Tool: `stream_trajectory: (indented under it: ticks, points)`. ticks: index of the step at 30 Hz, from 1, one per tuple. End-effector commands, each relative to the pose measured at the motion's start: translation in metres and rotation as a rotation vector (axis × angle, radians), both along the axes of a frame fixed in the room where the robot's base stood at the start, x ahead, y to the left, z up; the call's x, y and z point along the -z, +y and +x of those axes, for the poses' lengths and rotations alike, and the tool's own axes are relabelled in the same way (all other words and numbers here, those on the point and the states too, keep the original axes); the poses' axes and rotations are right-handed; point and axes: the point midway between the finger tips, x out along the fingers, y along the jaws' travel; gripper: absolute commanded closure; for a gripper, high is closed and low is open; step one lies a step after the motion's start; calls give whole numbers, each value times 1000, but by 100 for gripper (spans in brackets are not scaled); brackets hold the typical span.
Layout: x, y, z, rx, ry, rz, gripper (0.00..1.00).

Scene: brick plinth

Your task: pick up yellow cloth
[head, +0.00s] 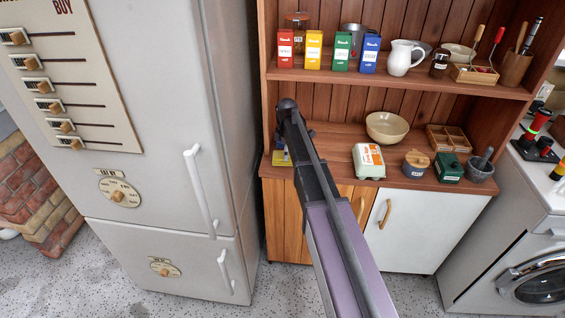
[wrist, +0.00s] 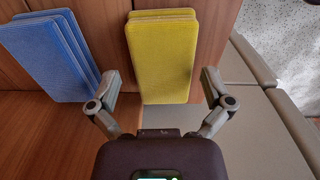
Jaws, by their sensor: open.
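The yellow cloth (wrist: 163,55) is a folded, layered rectangle on the brown wooden surface, at the upper middle of the wrist view. In the head view a small part of the yellow cloth (head: 281,158) shows at the left end of the counter, partly hidden by my arm. My gripper (wrist: 161,80) is open and empty in the wrist view. Its two fingers show on either side of the cloth's near part, with a gap on each side. I cannot tell how high the fingers are above it.
A folded blue cloth (wrist: 52,55) lies left of the yellow one. The fridge (head: 160,200) stands close to the counter's left end. Further right on the counter (head: 335,140) are a bowl (head: 388,127) and an egg carton (head: 369,161). A shelf (head: 430,83) with boxes runs above.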

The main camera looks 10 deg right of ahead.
Motion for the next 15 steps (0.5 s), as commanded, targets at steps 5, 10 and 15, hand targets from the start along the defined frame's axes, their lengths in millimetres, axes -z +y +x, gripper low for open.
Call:
stream_trajectory:
  ticks: [5, 10, 15]
  points:
    - [16, 0, 0, 1, 0, 0, 0]
    - [22, -1, 0, 1, 0, 0, 0]
    - [21, -1, 0, 1, 0, 0, 0]
